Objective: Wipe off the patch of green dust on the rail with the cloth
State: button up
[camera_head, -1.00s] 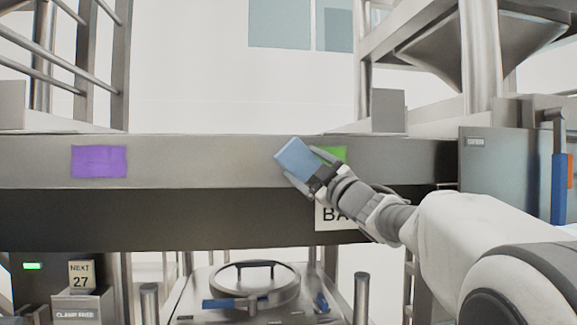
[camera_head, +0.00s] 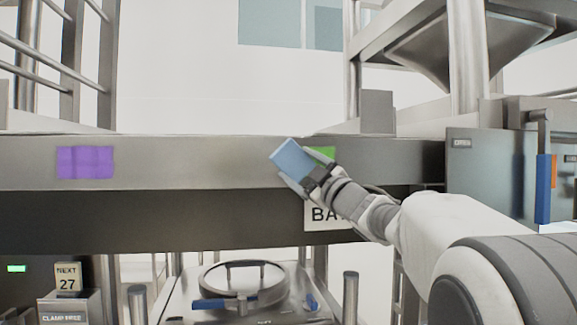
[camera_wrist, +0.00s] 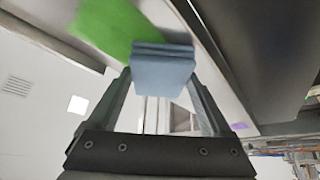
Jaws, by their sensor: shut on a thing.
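The green dust patch (camera_head: 322,154) is on the front face of the grey metal rail (camera_head: 220,165), partly hidden behind the cloth and my gripper. A blue folded cloth (camera_head: 291,159) is held in my gripper (camera_head: 304,172), which is shut on it. The cloth is in front of the rail and overlaps the left part of the patch in the head view. In the wrist view the cloth (camera_wrist: 162,72) sits between the fingers of my gripper (camera_wrist: 162,85), with the green patch (camera_wrist: 112,28) beside it at the upper left. I cannot tell whether the cloth touches the rail.
A purple patch (camera_head: 86,162) is on the rail's left part. Below the rail are a sign starting "BA" (camera_head: 322,214) and a round lidded hatch (camera_head: 243,278). A grey cabinet with a blue handle (camera_head: 543,188) stands at the right. The rail between the patches is clear.

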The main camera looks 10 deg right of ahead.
aim_at(344, 166)
jog(key=shift+d+p, duration=1.1)
jog(key=shift+d, duration=4.2)
jog(key=shift+a+b, duration=2.4)
jog(key=shift+a, duration=3.7)
jog(key=shift+s+b, duration=0.9)
jog(key=shift+s, duration=2.05)
jog(key=shift+s, duration=0.1)
jog(key=s, duration=0.2)
jog(key=shift+s+b, duration=0.3)
jog(key=shift+s, duration=0.1)
